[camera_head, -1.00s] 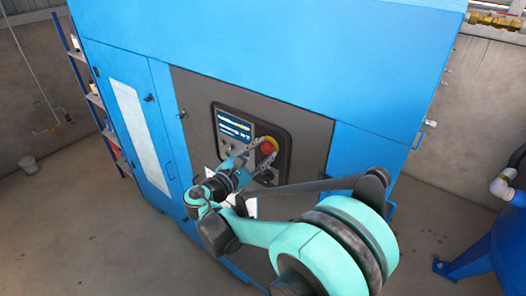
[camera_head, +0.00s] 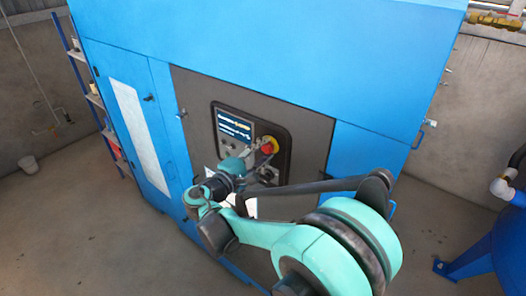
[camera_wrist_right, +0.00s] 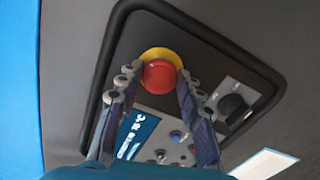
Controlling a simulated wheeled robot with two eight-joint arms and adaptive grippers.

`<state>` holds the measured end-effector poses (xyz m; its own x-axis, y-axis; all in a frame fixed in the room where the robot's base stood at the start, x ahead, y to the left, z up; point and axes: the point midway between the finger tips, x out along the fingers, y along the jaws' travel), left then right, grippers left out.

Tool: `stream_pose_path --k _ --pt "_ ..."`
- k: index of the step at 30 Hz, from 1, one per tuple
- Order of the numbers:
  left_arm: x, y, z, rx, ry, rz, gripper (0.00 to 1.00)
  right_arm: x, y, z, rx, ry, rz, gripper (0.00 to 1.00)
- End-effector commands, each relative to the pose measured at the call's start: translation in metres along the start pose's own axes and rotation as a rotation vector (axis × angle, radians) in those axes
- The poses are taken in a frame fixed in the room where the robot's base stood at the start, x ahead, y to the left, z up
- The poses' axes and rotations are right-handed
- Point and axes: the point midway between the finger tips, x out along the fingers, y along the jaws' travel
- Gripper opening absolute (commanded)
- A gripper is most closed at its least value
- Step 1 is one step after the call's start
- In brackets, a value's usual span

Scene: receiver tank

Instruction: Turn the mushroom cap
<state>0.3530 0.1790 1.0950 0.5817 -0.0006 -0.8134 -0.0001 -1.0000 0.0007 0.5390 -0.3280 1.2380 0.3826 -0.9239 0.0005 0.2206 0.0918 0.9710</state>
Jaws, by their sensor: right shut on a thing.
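The red mushroom cap (camera_head: 267,147) sits on a yellow ring on the control panel of the blue cabinet. In the right wrist view the cap (camera_wrist_right: 159,74) is round and red, with the yellow ring (camera_wrist_right: 158,54) showing above it. The left gripper is not in view.
The panel also has a lit screen (camera_head: 235,127), a black rotary switch (camera_wrist_right: 232,104) and small buttons (camera_wrist_right: 178,136). A raised dark frame (camera_wrist_right: 225,42) surrounds it. A blue tank (camera_head: 497,245) stands at the right. The floor on the left is mostly clear.

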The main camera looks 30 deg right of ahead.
Motion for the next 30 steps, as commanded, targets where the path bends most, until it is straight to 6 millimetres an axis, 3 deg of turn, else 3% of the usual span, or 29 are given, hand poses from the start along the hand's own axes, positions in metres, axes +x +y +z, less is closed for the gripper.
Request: stream_pose_path --k 11,27,28,30 --pt "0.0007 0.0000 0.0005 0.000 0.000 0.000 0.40 0.0004 -0.0002 0.0002 0.159 -0.001 0.000 0.07" --pt "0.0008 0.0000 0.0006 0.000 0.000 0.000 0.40 0.0005 -0.0002 0.0003 0.182 -0.001 0.000 0.07" --pt "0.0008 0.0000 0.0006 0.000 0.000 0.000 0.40 0.0005 -0.0002 0.0003 0.182 -0.001 0.000 0.44" --pt "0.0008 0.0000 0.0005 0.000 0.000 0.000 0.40 0.0004 -0.0002 0.0002 0.182 -0.001 0.000 0.58"
